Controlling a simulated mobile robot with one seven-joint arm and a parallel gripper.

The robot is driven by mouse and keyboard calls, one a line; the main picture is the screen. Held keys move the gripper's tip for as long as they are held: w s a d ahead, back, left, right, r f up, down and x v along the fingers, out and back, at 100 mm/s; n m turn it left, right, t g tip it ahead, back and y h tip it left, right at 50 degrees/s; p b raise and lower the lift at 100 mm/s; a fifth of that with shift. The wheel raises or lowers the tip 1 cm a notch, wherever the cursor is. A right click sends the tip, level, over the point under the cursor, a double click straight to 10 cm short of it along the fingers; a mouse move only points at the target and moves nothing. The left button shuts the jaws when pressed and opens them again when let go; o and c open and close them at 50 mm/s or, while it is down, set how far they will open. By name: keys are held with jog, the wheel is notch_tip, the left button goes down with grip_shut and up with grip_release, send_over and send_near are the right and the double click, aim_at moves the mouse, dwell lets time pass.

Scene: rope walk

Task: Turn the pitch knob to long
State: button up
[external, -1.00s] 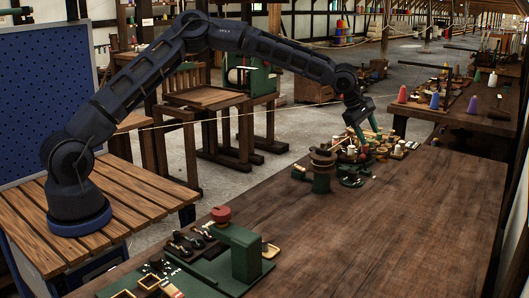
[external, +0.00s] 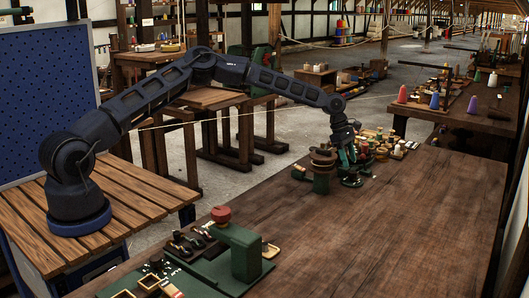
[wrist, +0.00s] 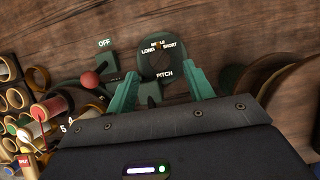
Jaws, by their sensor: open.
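The pitch knob (wrist: 160,62) is a dark round dial in the wrist view, with LONG at upper left, SHORT at upper right and PITCH below. A small orange mark shows near the dial's top, but I cannot tell surely where the knob points. My gripper (wrist: 164,82) has its two green fingers spread apart, one on each side of the dial's lower part, with nothing between them held. In the external view my gripper (external: 347,156) is low over the far end of the table, and the knob is too small to make out there.
A red ball lever (wrist: 90,79) beside an OFF label is left of the dial. Several spools and tubes (wrist: 40,108) crowd the left. Round wooden discs (wrist: 285,80) are close on the right. In the external view, a green post with wooden discs (external: 322,170) stands just left of my gripper. The table's right side (external: 430,200) is clear.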

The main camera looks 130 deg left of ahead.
aim_at(353, 171)
jog(key=shift+x, duration=2.3)
jog(key=c, duration=1)
jog(key=shift+o, duration=0.2)
jog(key=shift+n, duration=0.4)
jog(key=n+y, duration=0.1)
jog(key=n, duration=0.2)
jog(key=shift+d+n+y, duration=0.15)
jog(key=shift+n+y, duration=0.15)
jog(key=shift+n+g+y, duration=0.5)
jog(key=shift+n+y, duration=0.3)
jog(key=shift+n, duration=1.4)
